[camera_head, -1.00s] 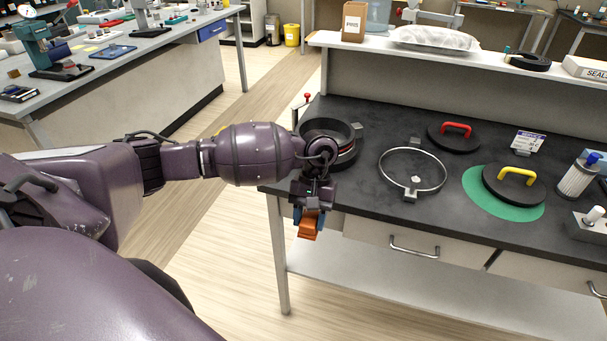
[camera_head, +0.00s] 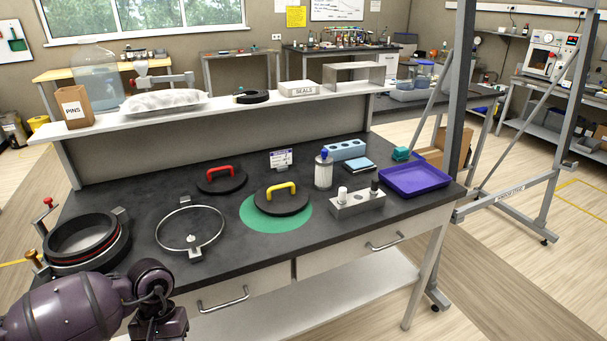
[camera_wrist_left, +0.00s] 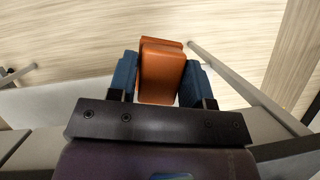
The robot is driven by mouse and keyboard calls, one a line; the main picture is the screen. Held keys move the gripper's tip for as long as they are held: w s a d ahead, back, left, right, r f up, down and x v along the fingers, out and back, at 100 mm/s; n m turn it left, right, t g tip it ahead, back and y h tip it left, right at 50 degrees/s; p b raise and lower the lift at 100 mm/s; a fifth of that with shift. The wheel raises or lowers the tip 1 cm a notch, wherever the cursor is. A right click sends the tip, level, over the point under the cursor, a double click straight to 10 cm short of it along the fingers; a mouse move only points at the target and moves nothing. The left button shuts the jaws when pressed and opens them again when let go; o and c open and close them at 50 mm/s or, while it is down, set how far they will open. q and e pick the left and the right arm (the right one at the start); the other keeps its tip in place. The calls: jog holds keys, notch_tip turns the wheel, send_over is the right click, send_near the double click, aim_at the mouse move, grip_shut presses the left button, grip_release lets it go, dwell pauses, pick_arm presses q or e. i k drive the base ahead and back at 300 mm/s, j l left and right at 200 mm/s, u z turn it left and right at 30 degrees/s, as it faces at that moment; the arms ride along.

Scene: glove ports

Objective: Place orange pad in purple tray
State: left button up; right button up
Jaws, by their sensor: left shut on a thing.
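The purple tray (camera_head: 416,178) lies empty at the right end of the dark bench top in the head view. My left arm comes in at the bottom left of the head view, in front of the bench's left part; its fingertips are below the frame. In the left wrist view my left gripper (camera_wrist_left: 162,80) is shut on the orange pad (camera_wrist_left: 162,75), held between its two blue fingers, with the floor and bench front beyond it. My right gripper is in neither view.
On the bench (camera_head: 335,220) between my left arm and the tray stand a clamp ring (camera_head: 190,250), a yellow-handled lid (camera_head: 281,205) on a green disc, a grey block with posts (camera_head: 357,205) and a white filter cylinder (camera_head: 323,174). A raised shelf (camera_head: 230,104) runs along the back.

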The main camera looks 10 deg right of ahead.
aim_at(414, 181)
jog(key=i+l, duration=0.1)
jog(key=l, duration=0.45)
jog(key=i+l, duration=0.1)
jog(key=l, duration=0.4)
jog(key=i+l, duration=0.15)
jog(key=l, duration=0.4)
jog(key=i+l, duration=0.1)
jog(key=l, duration=0.4)
jog(key=i+l, duration=0.1)
jog(key=l, duration=0.45)
jog(key=i+l, duration=0.1)
jog(key=l, duration=0.4)
jog(key=i+l, duration=0.1)
jog(key=l, duration=0.45)
jog(key=u, duration=0.05)
